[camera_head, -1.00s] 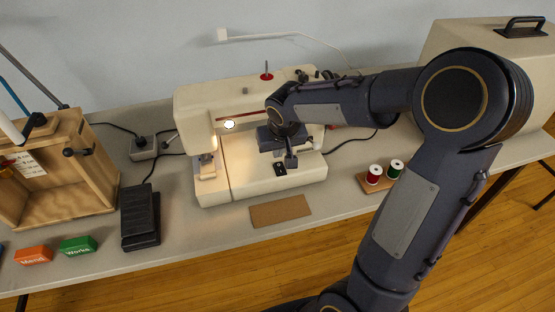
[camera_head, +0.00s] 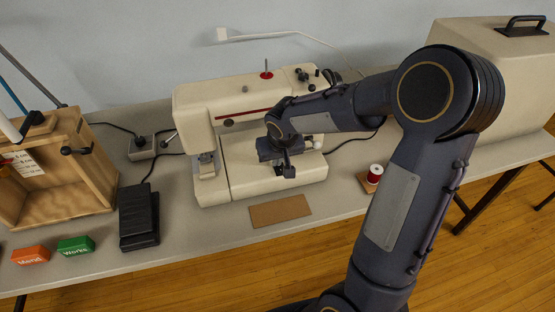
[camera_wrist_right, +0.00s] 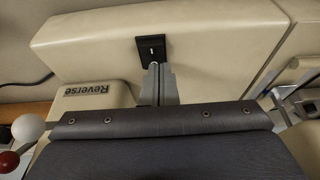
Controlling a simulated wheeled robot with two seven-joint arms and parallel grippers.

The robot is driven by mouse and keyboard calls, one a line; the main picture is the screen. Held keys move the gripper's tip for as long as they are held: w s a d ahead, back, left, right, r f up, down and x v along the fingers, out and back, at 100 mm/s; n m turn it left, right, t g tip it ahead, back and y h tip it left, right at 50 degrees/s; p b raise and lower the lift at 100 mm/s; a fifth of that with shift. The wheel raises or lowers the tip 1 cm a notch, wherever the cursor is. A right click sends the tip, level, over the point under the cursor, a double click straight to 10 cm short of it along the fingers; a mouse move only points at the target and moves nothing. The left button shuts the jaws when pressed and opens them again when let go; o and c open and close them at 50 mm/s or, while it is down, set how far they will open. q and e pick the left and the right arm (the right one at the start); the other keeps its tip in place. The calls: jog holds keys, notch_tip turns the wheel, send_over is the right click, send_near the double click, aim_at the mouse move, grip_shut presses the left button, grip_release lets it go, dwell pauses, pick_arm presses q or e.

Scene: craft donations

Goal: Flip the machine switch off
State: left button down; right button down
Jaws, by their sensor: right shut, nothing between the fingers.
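The cream sewing machine (camera_head: 240,178) stands upright on the table. Its lamp window (camera_head: 229,122) is dark. The black machine switch (camera_wrist_right: 151,50), with a small white mark, shows on the cream base in the right wrist view. In the head view the right gripper largely covers it. My right gripper (camera_head: 289,172) is shut and empty, with its tips pointing at the machine base. In the wrist view the fingertips (camera_wrist_right: 160,68) are just below the switch's lower edge; I cannot tell whether they touch it. My left gripper is out of view.
A black pedal (camera_head: 139,216), a brown card (camera_head: 280,211), orange and green blocks (camera_head: 76,245) and a wooden frame (camera_head: 60,175) are on the table (camera_head: 190,233). A red spool (camera_head: 374,175) is right, near my arm. A cream case (camera_head: 490,60) stands at the back right.

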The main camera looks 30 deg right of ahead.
aim_at(279, 171)
jog(key=shift+s+f, duration=0.15)
jog(key=shift+s+a+f, duration=0.1)
jog(key=shift+s, duration=0.3)
jog(key=shift+s+a+b, duration=0.1)
jog(key=shift+s+b, duration=0.3)
jog(key=shift+r+p, duration=0.35)
jog(key=shift+r, duration=0.1)
notch_tip(279, 171, up, 3)
jog(key=shift+r+p, duration=0.2)
jog(key=shift+p, duration=1.05)
jog(key=v, duration=1)
jog(key=shift+s+a, duration=0.1)
jog(key=shift+s, duration=0.05)
